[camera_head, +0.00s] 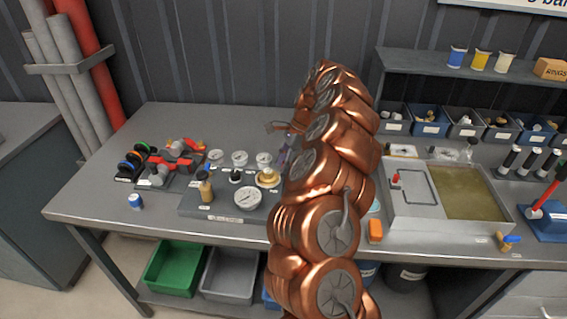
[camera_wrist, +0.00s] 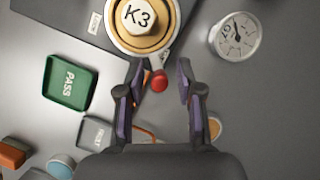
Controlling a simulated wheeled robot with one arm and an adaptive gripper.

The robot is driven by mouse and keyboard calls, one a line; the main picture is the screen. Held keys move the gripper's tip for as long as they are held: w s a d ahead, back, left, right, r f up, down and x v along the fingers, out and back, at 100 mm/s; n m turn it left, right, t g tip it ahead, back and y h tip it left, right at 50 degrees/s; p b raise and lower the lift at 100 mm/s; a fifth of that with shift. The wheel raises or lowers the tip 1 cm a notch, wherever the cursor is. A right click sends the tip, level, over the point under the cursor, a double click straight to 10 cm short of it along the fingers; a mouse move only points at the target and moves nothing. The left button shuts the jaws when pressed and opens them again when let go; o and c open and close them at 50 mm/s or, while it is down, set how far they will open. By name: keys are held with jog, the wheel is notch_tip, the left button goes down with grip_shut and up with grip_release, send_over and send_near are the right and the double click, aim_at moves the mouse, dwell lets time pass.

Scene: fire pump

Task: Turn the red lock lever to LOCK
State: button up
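A small red knob (camera_wrist: 159,82) shows in the wrist view, just below the brass K3 cap (camera_wrist: 143,20).
In the wrist view a gauge (camera_wrist: 236,36) lies right of the fingers and a green PASS tray (camera_wrist: 69,82) left. In the head view a dark plate with gauges (camera_head: 247,198) is left of my arm, and a grey basin (camera_head: 408,213) is right.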

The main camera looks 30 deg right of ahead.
grip_shut()
